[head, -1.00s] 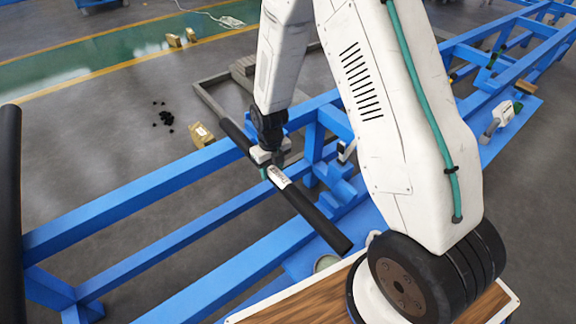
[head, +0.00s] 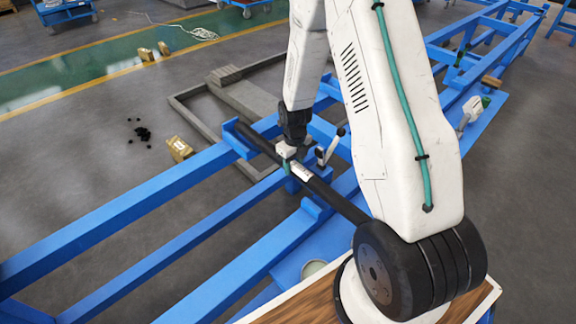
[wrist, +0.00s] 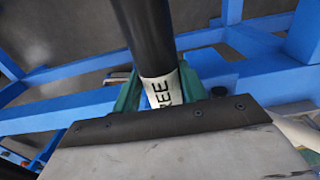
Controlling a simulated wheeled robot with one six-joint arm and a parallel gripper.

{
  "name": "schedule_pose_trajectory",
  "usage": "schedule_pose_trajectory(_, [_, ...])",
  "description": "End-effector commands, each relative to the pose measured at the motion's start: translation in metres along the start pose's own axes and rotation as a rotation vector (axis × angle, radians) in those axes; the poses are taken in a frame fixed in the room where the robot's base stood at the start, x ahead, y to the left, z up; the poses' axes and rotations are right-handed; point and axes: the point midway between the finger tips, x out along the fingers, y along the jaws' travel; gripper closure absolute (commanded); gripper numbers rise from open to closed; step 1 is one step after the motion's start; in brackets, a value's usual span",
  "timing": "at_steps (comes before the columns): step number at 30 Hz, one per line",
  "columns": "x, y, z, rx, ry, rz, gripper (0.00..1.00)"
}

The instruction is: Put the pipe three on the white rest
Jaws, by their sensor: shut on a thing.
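Pipe three is a long black pipe (head: 335,199) with a white label, held slantwise above the blue frame in the head view. My gripper (head: 287,156) is shut around its middle, at the label. In the wrist view the pipe (wrist: 146,35) runs up and away between the green fingers (wrist: 160,92), and the label shows "REE". I cannot make out a clearly white rest in either view.
Long blue rails (head: 120,215) run across the floor. A second blue bracket (head: 314,207) stands under the pipe. A white and black handheld device (head: 328,148) is close right of my gripper. A small box (head: 180,149) and a grey metal frame (head: 205,127) lie beyond the rails.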

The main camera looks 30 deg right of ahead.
Motion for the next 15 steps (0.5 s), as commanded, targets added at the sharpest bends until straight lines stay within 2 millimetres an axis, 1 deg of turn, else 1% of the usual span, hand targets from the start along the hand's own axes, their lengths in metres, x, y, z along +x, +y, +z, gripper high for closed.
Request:
schedule_pose_trajectory(1, [0.008, 0.002, 0.0, -0.001, 0.003, 0.002, 1.0])
schedule_pose_trajectory(3, [0.019, 0.002, 0.0, -0.001, 0.002, 0.001, 1.0])
schedule_pose_trajectory(6, [0.03, 0.002, 0.0, -0.001, 0.001, 0.001, 1.0])
schedule_pose_trajectory(15, [0.033, 0.001, 0.001, -0.001, -0.002, 0.0, 1.0])
